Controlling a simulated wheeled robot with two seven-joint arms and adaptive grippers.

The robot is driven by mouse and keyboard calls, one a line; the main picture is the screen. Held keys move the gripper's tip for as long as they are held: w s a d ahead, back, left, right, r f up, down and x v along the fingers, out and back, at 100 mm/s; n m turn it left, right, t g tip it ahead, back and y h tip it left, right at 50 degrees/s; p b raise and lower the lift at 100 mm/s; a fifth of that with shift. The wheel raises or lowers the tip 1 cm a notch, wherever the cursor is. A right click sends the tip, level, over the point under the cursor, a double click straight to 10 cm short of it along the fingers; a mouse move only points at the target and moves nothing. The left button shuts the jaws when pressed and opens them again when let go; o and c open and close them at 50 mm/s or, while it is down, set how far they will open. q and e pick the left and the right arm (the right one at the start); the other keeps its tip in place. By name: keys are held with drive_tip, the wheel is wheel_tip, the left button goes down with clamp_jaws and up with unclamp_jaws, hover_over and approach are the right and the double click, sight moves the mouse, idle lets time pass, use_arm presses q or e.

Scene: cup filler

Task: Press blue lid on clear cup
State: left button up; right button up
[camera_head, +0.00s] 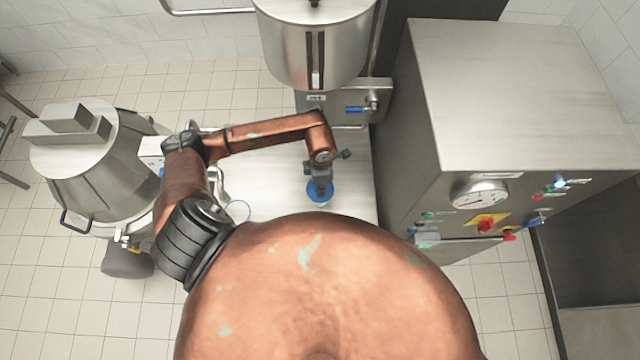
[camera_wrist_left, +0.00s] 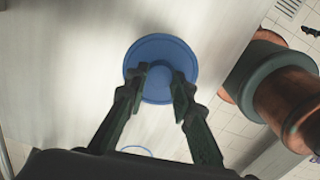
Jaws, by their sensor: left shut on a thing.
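The blue lid (camera_head: 319,194) is round with a raised middle; it fills the space at the fingertips in the left wrist view (camera_wrist_left: 146,52). My left gripper (camera_head: 320,184) reaches down from above and is shut on the lid's middle; both fingers show in the left wrist view (camera_wrist_left: 160,80). A thin blue ring with a see-through middle, perhaps the clear cup (camera_head: 238,201), shows to the left of the lid, partly hidden by my body. I cannot tell whether anything stands under the lid, or whether the lid touches the pale tabletop. My right gripper is out of view.
The pale table (camera_head: 268,178) is mostly bare around the lid. A steel tank with a blue-handled tap (camera_head: 355,109) stands behind it. A large steel machine with a gauge (camera_head: 480,194) borders the right side, and a steel vessel (camera_head: 97,170) the left.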

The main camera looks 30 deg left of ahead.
use_arm(q)
drive_tip(key=o, duration=0.9)
drive_tip(key=shift+o, duration=0.2)
wheel_tip(320, 180, up, 12)
idle(0.5)
